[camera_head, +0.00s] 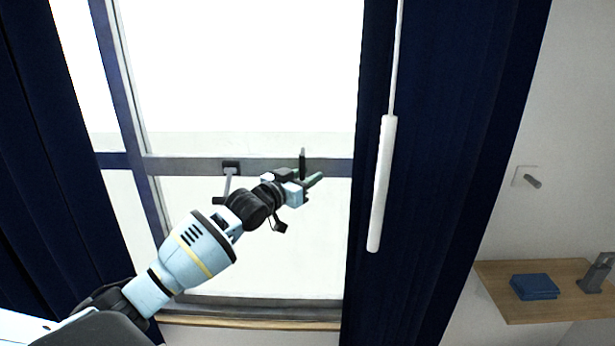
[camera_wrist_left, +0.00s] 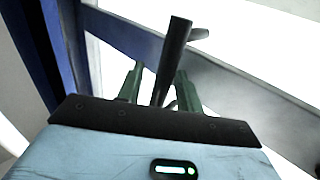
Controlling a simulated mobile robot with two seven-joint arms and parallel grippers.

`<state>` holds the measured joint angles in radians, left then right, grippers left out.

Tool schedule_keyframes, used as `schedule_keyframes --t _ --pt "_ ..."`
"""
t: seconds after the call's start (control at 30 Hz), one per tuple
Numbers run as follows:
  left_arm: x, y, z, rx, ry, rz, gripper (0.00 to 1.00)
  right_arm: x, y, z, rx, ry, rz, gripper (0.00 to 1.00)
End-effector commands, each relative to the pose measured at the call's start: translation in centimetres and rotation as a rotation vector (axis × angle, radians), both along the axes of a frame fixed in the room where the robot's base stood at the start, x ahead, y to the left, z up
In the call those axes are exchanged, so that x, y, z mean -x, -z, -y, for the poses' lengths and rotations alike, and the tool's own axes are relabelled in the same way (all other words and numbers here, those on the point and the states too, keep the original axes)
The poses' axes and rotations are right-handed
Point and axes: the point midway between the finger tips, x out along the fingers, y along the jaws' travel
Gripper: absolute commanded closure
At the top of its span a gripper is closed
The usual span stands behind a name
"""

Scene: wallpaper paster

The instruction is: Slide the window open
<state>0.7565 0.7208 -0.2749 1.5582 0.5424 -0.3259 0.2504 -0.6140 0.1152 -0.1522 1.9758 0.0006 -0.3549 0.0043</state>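The window (camera_head: 245,70) has a pale glass area and a grey horizontal rail (camera_head: 190,166) across it. A dark upright bar handle (camera_head: 302,160) stands by the rail at the tip of my left gripper (camera_head: 308,182). In the left wrist view the dark bar (camera_wrist_left: 175,48) rises between the two green fingers of my left gripper (camera_wrist_left: 160,90). The fingers are apart, with a visible gap on the left side of the bar; contact on the right cannot be told. A second handle (camera_head: 229,178), black and grey, is on the rail further left. My right gripper is not in view.
Dark blue curtains hang at the left (camera_head: 45,180) and right (camera_head: 440,130). A white hanging rod (camera_head: 382,185) is in front of the right curtain. A wooden shelf (camera_head: 500,300) with a blue box (camera_head: 534,287) is at the lower right.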

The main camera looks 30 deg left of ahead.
Motion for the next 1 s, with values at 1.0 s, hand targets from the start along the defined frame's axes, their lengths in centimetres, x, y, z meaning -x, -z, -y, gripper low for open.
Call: schedule_keyframes --t 1.0 --pt "-0.49 0.0 0.02 0.0 -0.001 0.0 1.0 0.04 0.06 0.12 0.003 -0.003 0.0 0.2"
